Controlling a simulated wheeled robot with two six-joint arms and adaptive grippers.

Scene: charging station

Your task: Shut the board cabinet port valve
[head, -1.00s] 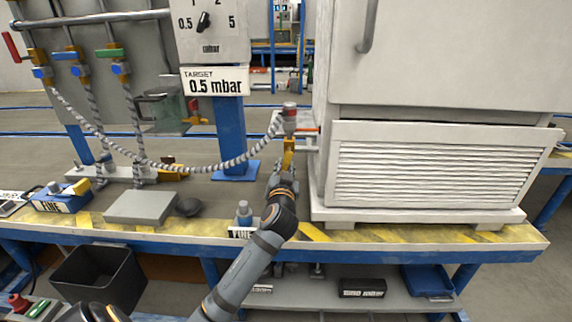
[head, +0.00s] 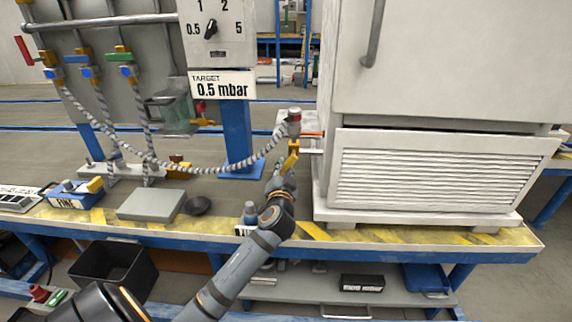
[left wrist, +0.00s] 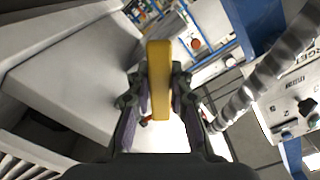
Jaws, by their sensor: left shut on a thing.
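The board cabinet (head: 430,170) is the large pale box with a louvred lower panel at the right. Its port valve (head: 294,147) is on the left side, with a yellow lever and a hose end with a red-banded fitting (head: 294,122) above it. My left gripper (head: 281,174) is shut on the yellow lever, which leans slightly in the head view. In the left wrist view, the yellow lever (left wrist: 159,75) stands between the two dark fingers (left wrist: 158,110). My right gripper is not in view.
A grey ribbed hose (head: 215,168) runs from the fitting to the valve panel (head: 110,85) at the left. A sign (head: 222,85) reads target 0.5 mbar. A grey plate (head: 151,204) and a black disc (head: 198,206) lie on the bench. The cabinet blocks the right side.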

